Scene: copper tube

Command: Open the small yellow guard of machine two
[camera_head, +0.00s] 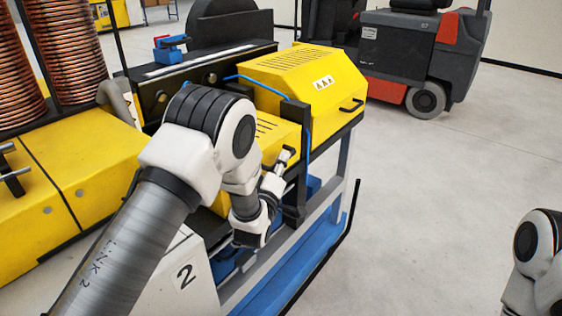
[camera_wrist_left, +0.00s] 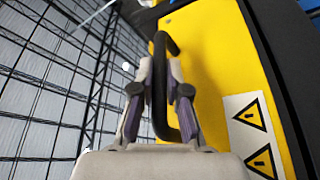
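The small yellow guard (camera_head: 275,130) of machine two sits beside the larger guard and looks down. My left arm covers much of it in the head view. In the left wrist view its yellow face (camera_wrist_left: 205,60) carries a black bar handle (camera_wrist_left: 160,112) and warning triangles. My left gripper (camera_wrist_left: 162,72) has a finger on each side of the handle, with the bar filling the gap, so it looks shut on it.
A larger yellow guard (camera_head: 310,75) with a black handle stands behind. Copper tube coils (camera_head: 67,50) stand at the left. A blue-and-grey frame (camera_head: 300,245) runs below the guards. A red-and-black forklift (camera_head: 415,55) stands at the back. The floor (camera_head: 450,165) to the right is clear.

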